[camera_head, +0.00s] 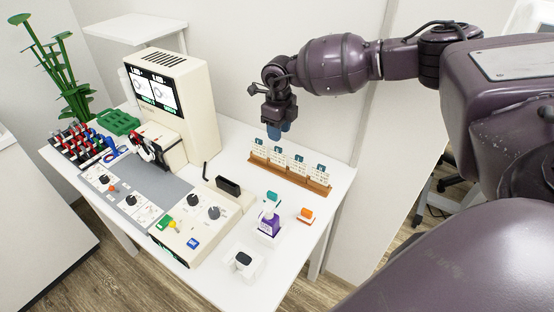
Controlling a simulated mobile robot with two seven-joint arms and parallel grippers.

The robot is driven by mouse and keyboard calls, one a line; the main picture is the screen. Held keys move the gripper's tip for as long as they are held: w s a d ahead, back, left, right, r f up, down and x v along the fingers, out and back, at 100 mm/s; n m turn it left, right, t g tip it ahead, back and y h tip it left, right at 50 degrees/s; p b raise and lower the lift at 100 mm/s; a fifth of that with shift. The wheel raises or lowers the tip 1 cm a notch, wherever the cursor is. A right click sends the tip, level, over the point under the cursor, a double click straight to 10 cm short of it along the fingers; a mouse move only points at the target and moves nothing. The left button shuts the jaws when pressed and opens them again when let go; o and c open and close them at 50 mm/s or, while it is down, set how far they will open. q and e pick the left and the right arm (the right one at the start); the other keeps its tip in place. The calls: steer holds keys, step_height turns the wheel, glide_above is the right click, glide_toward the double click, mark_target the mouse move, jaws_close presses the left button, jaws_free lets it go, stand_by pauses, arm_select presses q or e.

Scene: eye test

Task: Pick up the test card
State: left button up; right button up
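Several white test cards with teal tops stand upright in a wooden rack (290,178) at the back right of the white table. They include a far-left card (257,150), a second card (277,158), a third card (297,165) and a far-right card (318,174). Which of them is the task's card I cannot tell. My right gripper (274,132), with blue fingertips, points down and appears above and behind the left part of the rack, apart from the cards. The gap between its fingertips is too small to make out. My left gripper is not in view.
A cream machine with a screen (153,90) stands at the back left of the table. Control panels (190,217) lie in front. A purple bottle (269,223), orange block (306,215), teal block (272,197) and black-topped item (243,260) stand before the rack.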

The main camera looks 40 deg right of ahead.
mark_target(278, 147)
step_height(278, 147, down, 3)
steer(key=shift+f, duration=0.1)
steer(key=shift+s+a+f+b, duration=0.1)
steer(key=shift+a+f+b, duration=0.1)
steer(key=shift+f, duration=1.1)
steer(key=shift+s+a+f+b, duration=0.1)
steer(key=shift+f+b, duration=0.05)
steer(key=shift+f, duration=1.1)
steer(key=shift+r, duration=0.1)
steer(key=shift+c, duration=0.3)
jaws_close()
